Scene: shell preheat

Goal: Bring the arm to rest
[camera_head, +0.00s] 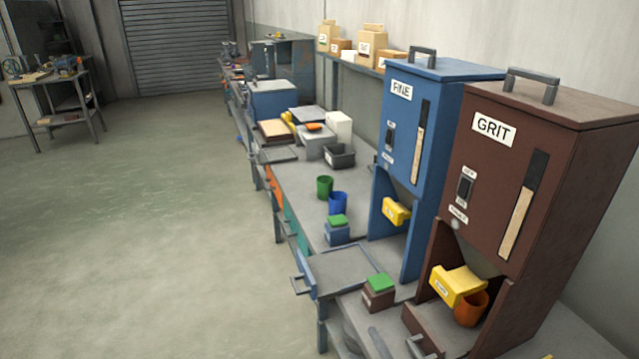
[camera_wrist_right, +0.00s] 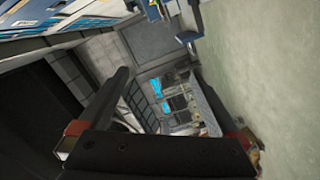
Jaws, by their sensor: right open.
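My right gripper (camera_wrist_right: 157,72) shows in the right wrist view, with its two dark fingers spread wide apart and nothing between them. That view is tilted and looks past the fingers toward a wall, some blue-lit panels and the pale floor. I cannot clearly make out the right gripper in the head view. My left gripper is not in view.
A long workbench (camera_head: 300,190) runs along the right wall. A brown GRIT dispenser (camera_head: 500,170), with an orange cup (camera_head: 471,308) under its yellow lever, and a blue FINE dispenser (camera_head: 437,110) stand there. A handled tray (camera_head: 345,272) juts out. The floor (camera_head: 130,230) is clear.

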